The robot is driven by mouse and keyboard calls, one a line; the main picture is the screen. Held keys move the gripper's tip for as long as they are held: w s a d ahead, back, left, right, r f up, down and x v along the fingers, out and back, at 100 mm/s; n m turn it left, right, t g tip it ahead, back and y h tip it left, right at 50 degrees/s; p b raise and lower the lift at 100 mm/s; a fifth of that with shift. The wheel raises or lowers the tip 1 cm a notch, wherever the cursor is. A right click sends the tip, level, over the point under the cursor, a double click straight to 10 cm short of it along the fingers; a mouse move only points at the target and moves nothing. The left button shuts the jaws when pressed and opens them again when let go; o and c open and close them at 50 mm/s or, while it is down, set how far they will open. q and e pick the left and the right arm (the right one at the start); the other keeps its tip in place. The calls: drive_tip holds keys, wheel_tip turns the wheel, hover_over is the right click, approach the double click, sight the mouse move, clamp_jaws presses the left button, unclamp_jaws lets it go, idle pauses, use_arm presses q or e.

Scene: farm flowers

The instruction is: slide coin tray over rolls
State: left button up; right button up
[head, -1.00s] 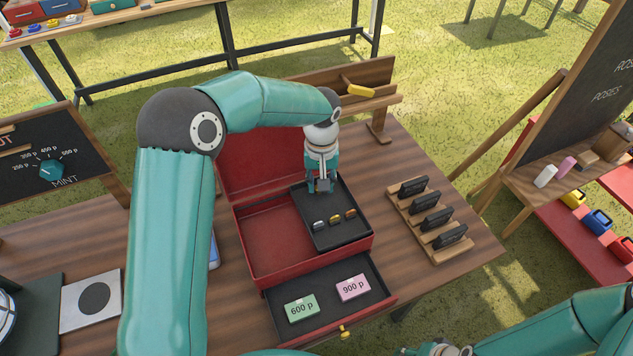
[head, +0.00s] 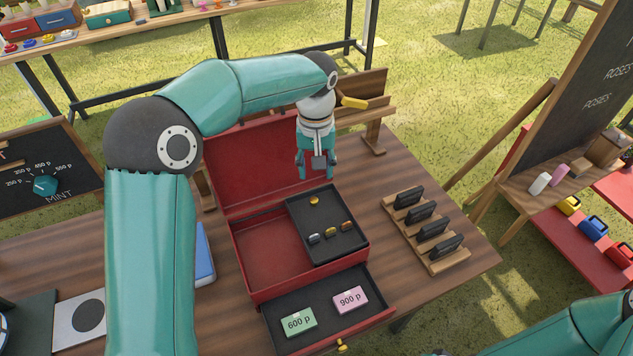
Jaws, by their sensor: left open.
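The black coin tray (head: 318,247) sits in the right part of the open red box (head: 255,290). It holds a gold knob (head: 314,200) near its back and a short row of silver, gold and brown pieces. The left part of the box shows a bare red floor; no rolls can be made out there. What lies under the tray is hidden. My left gripper (head: 317,176) is open and empty, pointing down above the back edge of the tray, apart from the knob. My right gripper is not in view; only part of my right arm shows at bottom right.
The box's front drawer (head: 380,307) is pulled out, with a green 600 p card (head: 298,321) and a pink 900 p card (head: 350,299). A wooden rack (head: 432,264) with black pieces stands to the right. The raised lid (head: 245,170) stands behind the box.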

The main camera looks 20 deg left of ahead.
use_arm(q)
wheel_tip(320, 180, up, 2)
drive_tip(key=shift+r, duration=0.25)
idle(0.5)
